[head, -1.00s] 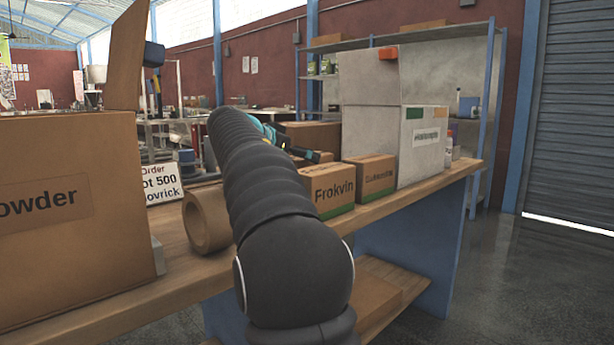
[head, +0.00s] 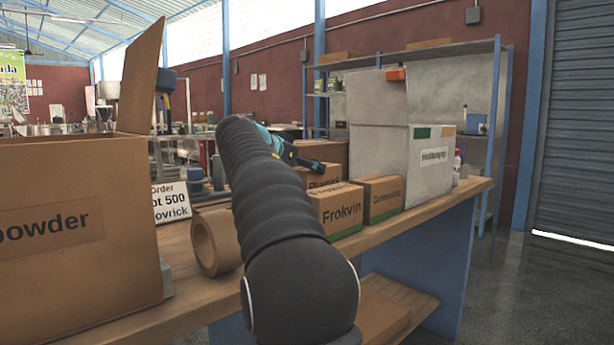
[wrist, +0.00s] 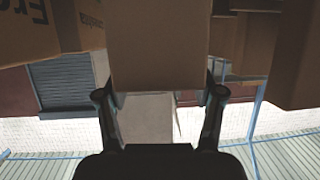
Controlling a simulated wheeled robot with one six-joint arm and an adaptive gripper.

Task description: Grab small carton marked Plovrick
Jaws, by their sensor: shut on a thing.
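The small brown carton (head: 326,177), its lettering partly hidden but seeming to read Plovrick, shows above and behind the Frokvin carton (head: 341,210) in the head view. My gripper (head: 312,164) is at this carton, partly hidden behind my dark arm. In the wrist view, my gripper (wrist: 161,97) has one finger on each side of a plain brown carton face (wrist: 160,48) and is shut on it. The carton's far side is hidden there. The Frokvin carton stands on the bench in front of the held carton.
Another small carton (head: 382,198) stands right of Frokvin, beside a large grey-white box (head: 430,165). A brown roll (head: 215,243), an order sign (head: 171,203) and a large open powder box (head: 80,230) are left along the wooden bench (head: 190,290). A larger brown box (head: 335,156) stands behind.

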